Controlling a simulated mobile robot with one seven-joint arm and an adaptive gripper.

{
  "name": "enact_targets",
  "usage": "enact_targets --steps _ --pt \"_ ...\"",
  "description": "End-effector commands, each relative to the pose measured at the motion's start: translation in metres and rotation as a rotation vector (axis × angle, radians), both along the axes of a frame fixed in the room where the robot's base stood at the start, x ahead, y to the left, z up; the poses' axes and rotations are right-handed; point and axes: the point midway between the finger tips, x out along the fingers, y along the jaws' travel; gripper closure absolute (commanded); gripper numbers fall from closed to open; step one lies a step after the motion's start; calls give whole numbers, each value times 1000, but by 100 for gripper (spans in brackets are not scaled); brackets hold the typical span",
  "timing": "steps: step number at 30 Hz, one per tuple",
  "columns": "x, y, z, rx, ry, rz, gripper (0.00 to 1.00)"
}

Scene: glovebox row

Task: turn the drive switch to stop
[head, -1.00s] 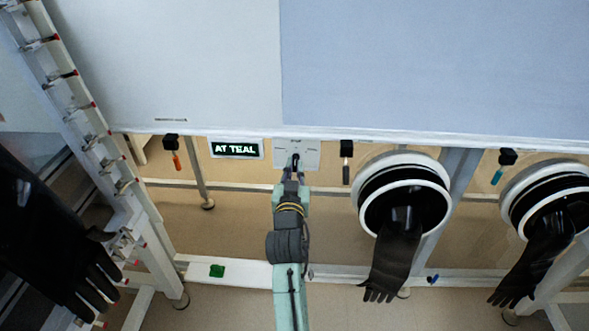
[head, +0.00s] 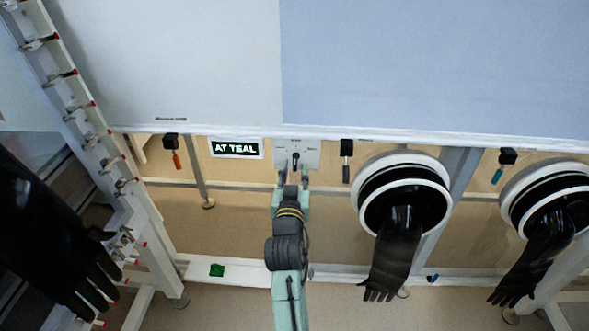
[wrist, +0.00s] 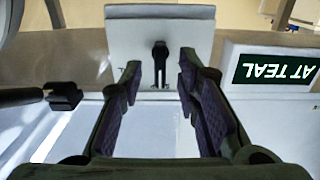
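The drive switch is a dark lever knob (head: 295,159) on a light grey plate (head: 312,153) under the cabinet's front edge. In the wrist view the knob (wrist: 160,62) stands in line with the plate's upright axis, on the plate (wrist: 160,25). The plate's small markings are too small to read. My gripper (head: 293,178) is just below the plate in the head view. In the wrist view my gripper (wrist: 158,72) is open and empty, with one finger on each side of the knob and a visible gap to it.
A display reading "AT TEAL" (head: 236,149) sits left of the switch plate. A black-capped handle (head: 346,160) hangs to its right. Glove ports with black gloves (head: 398,250) stand farther right. A slanted rack (head: 105,150) and another black glove (head: 50,240) are at left.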

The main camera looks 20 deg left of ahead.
Motion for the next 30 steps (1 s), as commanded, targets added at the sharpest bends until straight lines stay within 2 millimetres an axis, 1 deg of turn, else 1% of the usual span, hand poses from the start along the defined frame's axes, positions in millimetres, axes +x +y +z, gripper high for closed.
enact_targets --steps 1,6,9,13,15,19,30 --pt "-10 -3 -1 -1 2 0 70" --pt "-47 -14 -1 -2 3 1 70" --pt "-66 -19 -1 0 4 1 70" --pt "-85 -24 -1 -1 3 1 70" --pt "-92 -26 -1 -1 2 0 70" --pt "-98 -28 0 2 2 0 70" --pt "-100 -28 0 1 0 1 70"
